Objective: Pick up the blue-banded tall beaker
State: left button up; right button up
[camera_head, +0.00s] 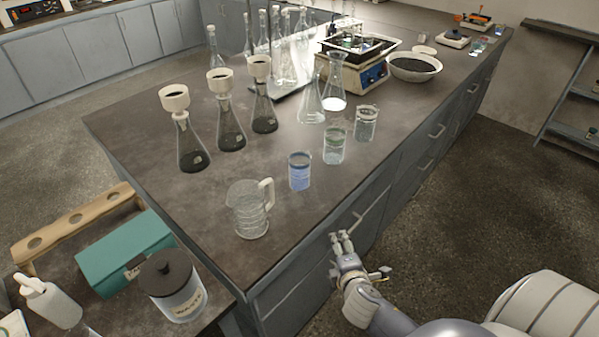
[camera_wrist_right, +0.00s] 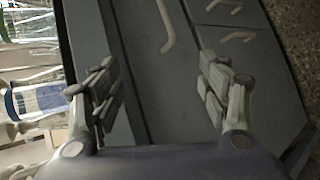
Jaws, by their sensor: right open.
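The blue-banded tall beaker (camera_head: 299,172) stands upright on the dark bench top, near the bench's front edge. It holds something bluish in the head view. In the right wrist view a glass vessel with a blue part, likely this beaker (camera_wrist_right: 38,100), shows at the left edge, partly cut off. My right gripper (camera_head: 343,240) is in front of the bench, beside the drawer fronts, apart from the beaker. In the right wrist view its two fingers (camera_wrist_right: 160,88) are spread with nothing between them. My left gripper is not in view.
A glass jug (camera_head: 249,210) stands left of the beaker. A green-banded beaker (camera_head: 334,146) and another beaker (camera_head: 366,122) stand to its right. Several flasks stand behind. The bench front has protruding handles (camera_head: 437,131) near my right arm. Bare bench top lies behind the beaker.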

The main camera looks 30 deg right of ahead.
notch_tip(320, 180, up, 7)
jog(key=w+n+t, duration=0.1)
jog(key=w+n, duration=0.1)
jog(key=n+t+y, duration=0.4)
jog(key=n+t, duration=0.2)
jog(key=n, duration=1.1)
send_near(304, 169)
jog(key=shift+w+d+f, duration=0.4)
jog(key=shift+w+f, duration=0.05)
jog(key=shift+w, duration=0.15)
jog(key=shift+w+a+r+n+y, duration=0.2)
jog(key=shift+n+y, duration=0.1)
jog(key=shift+n, duration=0.5)
jog(key=shift+w, duration=0.3)
jog(key=w+p, duration=0.1)
jog(key=w, duration=0.3)
jog(key=shift+w, duration=0.4)
jog(key=shift+w+d+r, duration=0.1)
jog(key=shift+w, duration=0.4)
jog(key=w, duration=0.4)
jog(key=shift+w, duration=0.2)
jog(key=c, duration=1.3)
